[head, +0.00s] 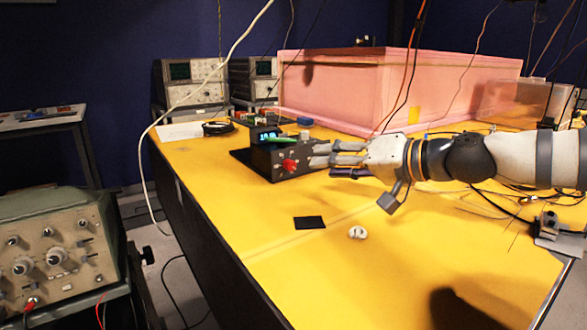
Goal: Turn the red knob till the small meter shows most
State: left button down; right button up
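A black box (262,161) stands on the yellow table. A red knob (290,165) sits on its front face. A small blue-lit meter (264,136) shows at its top left; its reading is too small to tell. My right gripper (310,155) reaches in from the right, its grey fingertips just right of the red knob. A gap shows between the fingers, and they hold nothing that I can see. The fingertips look apart from the knob, though contact with the box is hard to judge. My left gripper is not in view.
A pink foam enclosure (345,92) stands behind the box. A green item (281,141) lies at the box's top. A black square (309,223) and a small white item (357,233) lie in front. Cables cross the table's right side. The table's front is mostly clear.

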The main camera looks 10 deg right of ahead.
aim_at(292, 167)
jog(key=b+x, duration=0.1)
jog(key=x, duration=0.7)
jog(key=shift+w+a+f, duration=0.15)
jog(key=shift+w, duration=0.05)
grip_shut()
